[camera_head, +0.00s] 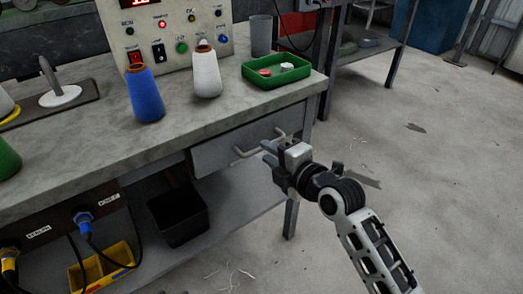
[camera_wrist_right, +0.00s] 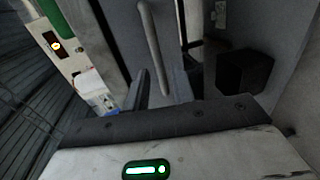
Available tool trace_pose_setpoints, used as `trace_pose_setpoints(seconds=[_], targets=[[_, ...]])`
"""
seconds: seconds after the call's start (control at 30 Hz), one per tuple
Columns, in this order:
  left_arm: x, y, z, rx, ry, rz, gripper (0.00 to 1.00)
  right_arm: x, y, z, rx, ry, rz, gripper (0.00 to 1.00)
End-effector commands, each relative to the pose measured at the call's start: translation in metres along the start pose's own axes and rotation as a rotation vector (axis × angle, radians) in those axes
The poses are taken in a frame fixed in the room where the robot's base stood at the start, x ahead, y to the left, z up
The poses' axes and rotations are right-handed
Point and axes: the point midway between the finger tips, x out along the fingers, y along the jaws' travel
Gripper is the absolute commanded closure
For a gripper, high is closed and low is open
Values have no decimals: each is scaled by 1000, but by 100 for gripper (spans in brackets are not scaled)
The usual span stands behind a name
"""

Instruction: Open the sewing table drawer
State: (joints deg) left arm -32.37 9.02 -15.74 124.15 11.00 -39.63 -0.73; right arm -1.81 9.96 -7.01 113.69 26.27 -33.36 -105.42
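The sewing table (camera_head: 110,135) has a grey drawer (camera_head: 222,152) under its top, near the right end. The drawer looks shut or nearly so; I cannot tell exactly. A pale bar handle (camera_head: 243,153) sticks out from its front. My right gripper (camera_head: 267,151) is at the handle, coming from the right front. In the right wrist view the handle (camera_wrist_right: 152,45) runs down to between the two fingertips (camera_wrist_right: 162,88). The fingers stand apart with the bar between them, not visibly clamped. My left gripper is not in view.
On the table stand a blue cone (camera_head: 146,95), a white cone (camera_head: 207,75), a green tray (camera_head: 277,72), a grey cup (camera_head: 261,36) and a control box (camera_head: 172,30). Below are a black bin (camera_head: 180,215) and a yellow bin (camera_head: 100,265).

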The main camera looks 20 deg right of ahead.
Motion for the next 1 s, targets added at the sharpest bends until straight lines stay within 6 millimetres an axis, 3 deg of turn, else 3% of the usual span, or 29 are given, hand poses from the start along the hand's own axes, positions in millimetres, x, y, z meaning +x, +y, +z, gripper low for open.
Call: trace_pose_setpoints(seconds=[0.1, 0.23, 0.6, 0.7, 1.0], targets=[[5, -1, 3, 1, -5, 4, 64, 20, 0, 0, 4, 0, 2, 75], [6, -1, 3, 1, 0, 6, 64, 32, -1, 0, 2, 0, 0, 75], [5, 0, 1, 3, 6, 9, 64, 38, 0, 0, 0, 0, -1, 75], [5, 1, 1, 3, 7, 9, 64, 37, 0, 0, 0, 0, -1, 100], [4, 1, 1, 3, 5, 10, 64, 35, 0, -3, -3, 7, -2, 100]])
